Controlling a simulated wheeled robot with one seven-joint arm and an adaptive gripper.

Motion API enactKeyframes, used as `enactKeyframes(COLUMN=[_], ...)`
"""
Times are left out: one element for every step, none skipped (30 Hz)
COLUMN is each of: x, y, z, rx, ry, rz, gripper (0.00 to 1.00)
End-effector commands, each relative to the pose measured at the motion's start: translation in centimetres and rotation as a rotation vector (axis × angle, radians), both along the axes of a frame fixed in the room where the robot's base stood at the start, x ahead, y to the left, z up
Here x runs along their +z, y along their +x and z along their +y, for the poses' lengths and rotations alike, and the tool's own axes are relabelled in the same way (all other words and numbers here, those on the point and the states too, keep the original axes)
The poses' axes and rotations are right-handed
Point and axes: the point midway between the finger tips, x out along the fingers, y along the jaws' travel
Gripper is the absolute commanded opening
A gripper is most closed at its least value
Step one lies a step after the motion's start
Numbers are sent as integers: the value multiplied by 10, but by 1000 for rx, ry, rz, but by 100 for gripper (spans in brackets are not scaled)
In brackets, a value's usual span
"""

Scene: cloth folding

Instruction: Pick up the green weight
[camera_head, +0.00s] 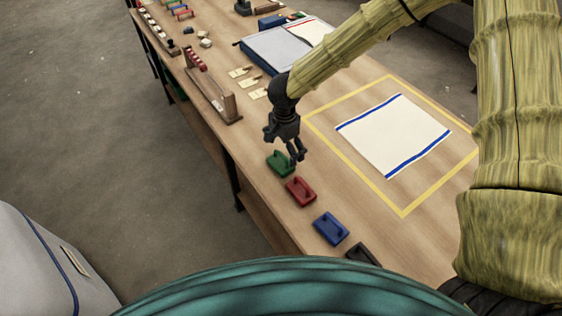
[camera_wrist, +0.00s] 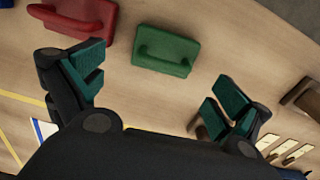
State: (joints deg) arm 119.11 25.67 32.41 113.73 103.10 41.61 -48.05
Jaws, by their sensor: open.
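The green weight (camera_head: 279,162) is a flat block with a handle on top. It lies on the wooden table near its front edge, at the far end of a row of weights. In the wrist view the green weight (camera_wrist: 165,52) shows at the top middle, beyond the fingertips and between their lines. My gripper (camera_head: 297,153) is just above and beside the green weight in the head view. Its two fingers are spread and empty in the wrist view (camera_wrist: 158,88). I see no contact with the weight.
A red weight (camera_head: 300,191) sits close to the green one, then a blue weight (camera_head: 331,229) and a black weight (camera_head: 361,254). A white cloth with blue edges (camera_head: 393,134) lies inside a yellow taped outline (camera_head: 403,212). A wooden rack (camera_head: 212,88) stands farther along the table.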

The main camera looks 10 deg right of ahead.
Motion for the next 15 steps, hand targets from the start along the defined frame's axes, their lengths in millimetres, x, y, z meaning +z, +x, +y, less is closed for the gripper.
enactKeyframes(x=[-3, -5, -7, -8, -9, -11, -12, -14, -17, -20, -24, -28, -31, -35, -40], y=[0, 0, 0, 0, 0, 0, 0, 0, 0, 0, 0, 0, 1, 1, 1], z=[0, 0, 0, 0, 0, 1, 1, 2, 3, 4, 5, 7, 8, 9, 10], rx=[1, 1, 1, 1, 1, 1, 2, 2, 2, 1, 1, 1, 2, 3, 2], ry=[0, 0, 0, 1, 0, 0, 0, 0, -1, -1, -1, -2, -1, 0, -1], rz=[0, -1, -1, 0, 0, 0, 1, 1, 2, 2, 2, 1, 0, 1, 2], gripper=[100, 100, 100, 100, 100, 100, 100, 100, 100, 100, 100, 100, 100, 100, 100])
